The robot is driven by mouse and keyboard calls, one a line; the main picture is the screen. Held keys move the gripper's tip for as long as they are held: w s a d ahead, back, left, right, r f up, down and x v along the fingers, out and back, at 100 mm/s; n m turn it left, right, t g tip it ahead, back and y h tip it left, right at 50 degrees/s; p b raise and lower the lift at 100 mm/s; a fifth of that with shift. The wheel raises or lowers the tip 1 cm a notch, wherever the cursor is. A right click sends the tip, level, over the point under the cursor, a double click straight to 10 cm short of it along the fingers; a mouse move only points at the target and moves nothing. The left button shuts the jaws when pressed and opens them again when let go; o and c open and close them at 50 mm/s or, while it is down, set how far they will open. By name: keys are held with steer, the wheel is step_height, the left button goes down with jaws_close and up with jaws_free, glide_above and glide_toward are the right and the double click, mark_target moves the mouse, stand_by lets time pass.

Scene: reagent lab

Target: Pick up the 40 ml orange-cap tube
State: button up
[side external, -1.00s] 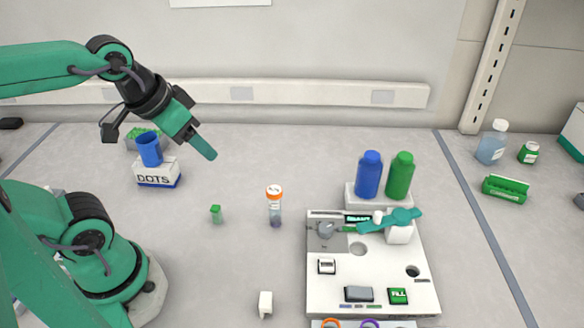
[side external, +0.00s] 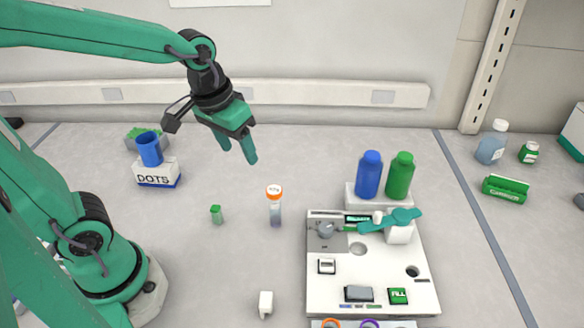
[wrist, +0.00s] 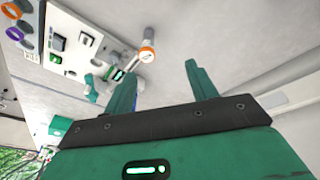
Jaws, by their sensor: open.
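The orange-cap tube (side external: 275,207) stands upright on the bench, left of the white station. Its clear body holds something purplish at the bottom. In the wrist view the tube (wrist: 149,42) shows beyond my fingertips, its orange-rimmed white cap facing the camera. My gripper (side external: 238,155) is open and empty, pointing down, above and a little left of the tube, apart from it. In the wrist view my two green fingers (wrist: 158,74) are spread wide with nothing between them.
A small green-cap tube (side external: 216,214) stands left of the orange-cap tube. The white station (side external: 380,270) with blue (side external: 369,175) and green (side external: 400,176) bottles is to the right. A DOTS box (side external: 158,174) with a blue cup is at the left. A white block (side external: 265,304) lies in front.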

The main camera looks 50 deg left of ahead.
mark_target(274, 189)
steer(key=w+d+f+g, duration=0.1)
steer(key=w+f, duration=0.1)
steer(key=w+d+f+n+g, duration=0.1)
steer(key=w+f, duration=0.1)
steer(key=f, duration=0.1)
steer(key=w+d+f, duration=0.1)
steer(key=w+f, duration=0.1)
steer(key=f, duration=0.1)
steer(key=shift+w+d+n+g, duration=0.1)
steer(key=shift+d+n+g, duration=0.05)
steer(key=shift+n+g, duration=0.2)
steer(key=shift+f, duration=0.15)
steer(key=shift+f, duration=1.2)
steer(key=shift+f, duration=0.15)
steer(key=shift+s+d+f, duration=0.1)
steer(key=shift+f, duration=1.15)
steer(key=shift+s+f, duration=0.1)
steer(key=shift+f, duration=1.1)
steer(key=c, duration=1)
